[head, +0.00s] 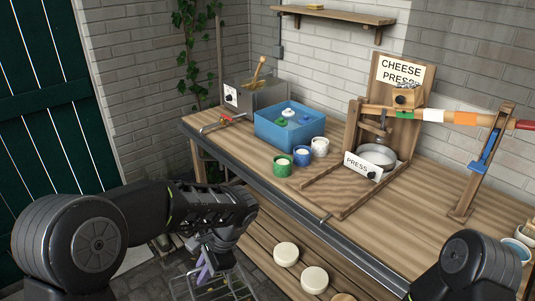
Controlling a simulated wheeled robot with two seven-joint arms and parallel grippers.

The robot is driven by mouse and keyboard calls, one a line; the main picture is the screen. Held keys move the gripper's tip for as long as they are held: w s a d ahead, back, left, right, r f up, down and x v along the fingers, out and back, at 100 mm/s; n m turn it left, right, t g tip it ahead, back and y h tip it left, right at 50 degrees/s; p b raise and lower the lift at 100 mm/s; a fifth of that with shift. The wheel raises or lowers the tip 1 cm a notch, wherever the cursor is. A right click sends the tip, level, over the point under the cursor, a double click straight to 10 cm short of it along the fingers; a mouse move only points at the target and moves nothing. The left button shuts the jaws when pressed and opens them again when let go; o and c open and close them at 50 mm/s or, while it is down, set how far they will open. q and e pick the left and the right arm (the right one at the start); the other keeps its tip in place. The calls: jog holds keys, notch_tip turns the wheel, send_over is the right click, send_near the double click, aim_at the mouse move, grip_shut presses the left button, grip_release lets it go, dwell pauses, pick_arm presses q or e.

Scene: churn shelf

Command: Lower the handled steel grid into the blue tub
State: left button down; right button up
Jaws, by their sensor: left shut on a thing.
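My left gripper (207,258) is low in front of the bench at the bottom of the view. It is shut on the purple handle of the steel grid (213,289), which hangs below it. The grid's lower part is cut off by the picture edge. The blue tub (277,131) stands on the bench, up and to the right of the gripper and well apart from the grid. Green and white things are inside the tub. My right arm shows at the bottom right, but its gripper is out of view.
Green (282,167), blue (301,157) and white (320,148) cups stand in front of the tub. A steel box (256,95) with a wooden handle is behind it. The wooden cheese press (352,140) stands to the right. The bench's dark front edge (290,205) lies between grid and tub.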

aim_at(210, 290)
pick_arm(q)
jog(key=f+n+g+h, duration=0.1)
jog(key=f+n, duration=0.2)
jog(key=f, duration=0.1)
jog(key=f+n+g, duration=0.1)
jog(key=f+n, duration=0.2)
jog(key=n, duration=0.1)
jog(key=w+f+n+g+h, duration=0.1)
jog(key=f+n, duration=0.2)
jog(key=f, duration=0.1)
jog(key=shift+f+n+g+h, duration=0.3)
jog(key=shift+n+g, duration=0.1)
